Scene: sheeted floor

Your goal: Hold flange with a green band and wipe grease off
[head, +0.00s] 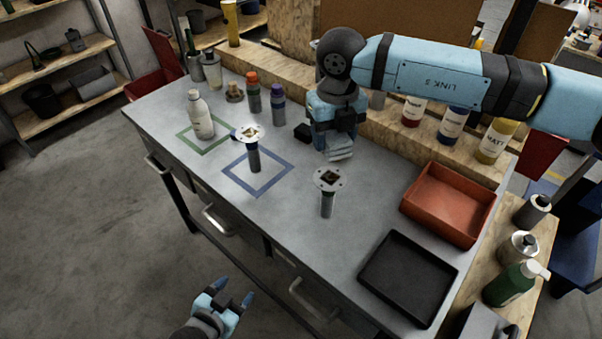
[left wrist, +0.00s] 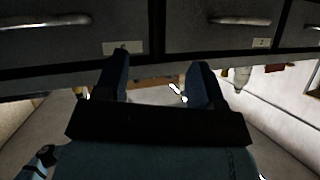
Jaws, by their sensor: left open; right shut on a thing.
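Two flange parts, each a pale plate with a dark centre on an upright stem, stand on the bench. One flange (head: 249,134) stands at the blue square outline (head: 232,172), with a small blue spot at its plate's left edge. The other flange (head: 328,181) stands on bare bench to the right. My right gripper (head: 338,150) is shut on a pale, layered thing, perhaps a folded cloth, behind the flanges. My left gripper (head: 236,291) is open and empty in front of the bench; its fingers also show in the left wrist view (left wrist: 160,76).
A green square outline (head: 181,133) lies at the back left with a white bottle (head: 200,116) in it. A red tray (head: 432,225) and black tray (head: 370,277) lie at the right. Bottles line the back. Drawer handles (head: 217,220) stick out at the front.

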